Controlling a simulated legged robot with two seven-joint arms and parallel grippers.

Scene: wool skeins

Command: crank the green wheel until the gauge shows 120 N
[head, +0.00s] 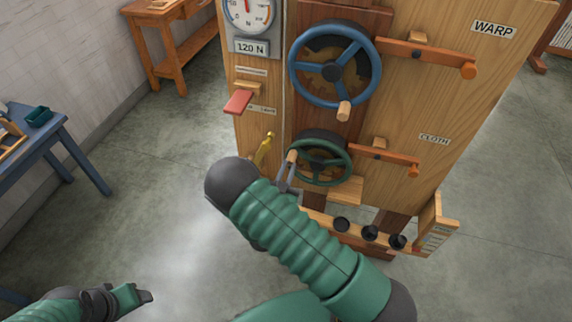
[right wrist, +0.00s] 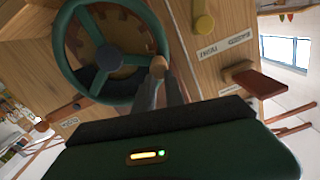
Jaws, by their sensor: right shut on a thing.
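The green wheel (head: 322,163) is low on the wooden panel, with a wooden crank knob (head: 291,157) at its left side. My right gripper (head: 287,172) is shut on that knob. In the right wrist view the green wheel (right wrist: 108,55) fills the upper left and the knob (right wrist: 158,65) sits between the fingertips (right wrist: 160,82). The gauge (head: 247,12) is cut off at the top of the head view, so its full scale is hidden; a red needle points up. A plate below it reads 120 N (head: 251,48). My left gripper (head: 138,296) is at the lower left, away from the panel.
A larger blue wheel (head: 334,64) is above the green one. Orange levers (head: 428,58) are to the right, beside WARP and CLOTH labels. A red lever (head: 238,102) and a brass piece (head: 264,150) are left of the wheels. A blue table (head: 60,150) stands at left.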

